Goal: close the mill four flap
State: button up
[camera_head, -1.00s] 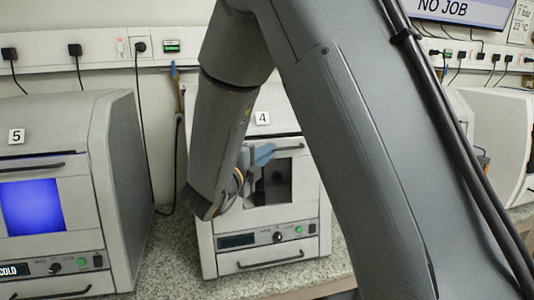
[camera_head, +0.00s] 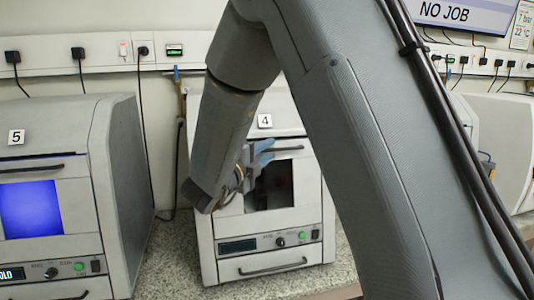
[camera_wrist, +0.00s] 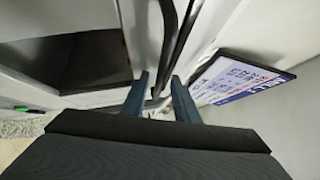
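Mill four (camera_head: 230,247) stands in the middle of the head view, under its label 4. Its front has a dark window or opening (camera_head: 282,185) with a dark handle bar (camera_head: 288,148) above it. How far the flap stands ajar I cannot tell. My gripper (camera_head: 265,153) is at the upper left of that opening, close to the handle, its blue fingers apart. In the wrist view my gripper (camera_wrist: 161,88) shows two separated blue fingers, with a dark bar (camera_wrist: 185,40) running down towards the gap between them. Contact with the bar is not clear.
Mill five (camera_head: 122,190) stands to the left with a blue-lit window. Another machine (camera_head: 500,125) is at the right. A speckled bench (camera_head: 165,265) runs underneath. A blue-and-white printed panel (camera_wrist: 235,80) lies right of my fingers in the wrist view.

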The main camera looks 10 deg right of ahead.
jog(key=shift+f, duration=0.1)
dwell(0.3)
jog(key=b+v, duration=0.3)
jog(key=v, duration=0.4)
jog(key=shift+s+a, duration=0.3)
